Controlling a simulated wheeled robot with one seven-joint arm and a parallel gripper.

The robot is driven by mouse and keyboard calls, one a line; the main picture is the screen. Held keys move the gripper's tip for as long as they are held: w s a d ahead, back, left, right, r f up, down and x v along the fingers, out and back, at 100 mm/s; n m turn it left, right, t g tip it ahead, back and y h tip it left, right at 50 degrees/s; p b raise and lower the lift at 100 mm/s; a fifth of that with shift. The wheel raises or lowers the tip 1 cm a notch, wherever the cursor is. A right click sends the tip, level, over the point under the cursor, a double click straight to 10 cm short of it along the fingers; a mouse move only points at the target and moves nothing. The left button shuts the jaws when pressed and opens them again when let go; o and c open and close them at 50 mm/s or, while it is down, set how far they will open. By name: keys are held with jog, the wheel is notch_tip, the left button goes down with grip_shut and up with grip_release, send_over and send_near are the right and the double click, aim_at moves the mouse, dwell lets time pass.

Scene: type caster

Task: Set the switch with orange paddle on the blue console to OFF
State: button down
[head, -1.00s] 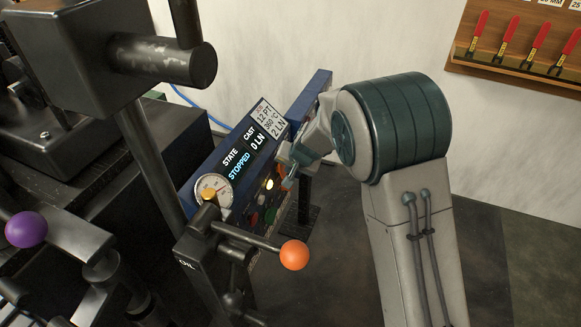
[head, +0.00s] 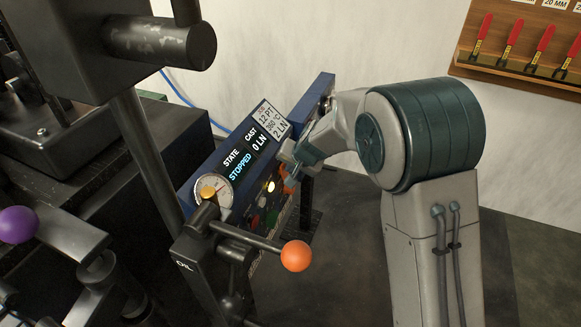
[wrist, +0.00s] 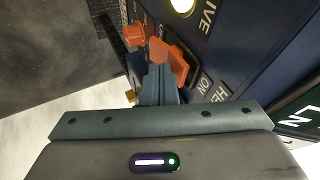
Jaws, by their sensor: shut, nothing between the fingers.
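The blue console (head: 232,143) stands left of my arm in the head view, its display reading STATE STOPPED and CAST 0 LN. In the wrist view the console's blue panel (wrist: 236,48) fills the upper right. The orange paddle (wrist: 172,60) sticks out of it, beside an ON label. My gripper (wrist: 158,72) is shut and empty, its fingertips at the paddle, apparently touching or very close; I cannot tell which. In the head view my gripper (head: 290,168) is small at the console's face, and the paddle is hard to make out there. The paddle's exact position is unclear.
In the wrist view another orange knob (wrist: 134,35) sits left of the paddle, and a lit round lamp (wrist: 181,5) above. In the head view a lever with an orange ball (head: 296,256) juts out before the console, near a gauge (head: 213,190).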

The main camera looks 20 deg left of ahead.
jog(key=shift+d+r, duration=0.1)
dwell(0.3)
jog(key=d+v, duration=0.1)
jog(key=v, duration=1.1)
jog(key=shift+w+d+p, duration=0.15)
jog(key=shift+d+p, duration=0.3)
jog(key=shift+d, duration=0.1)
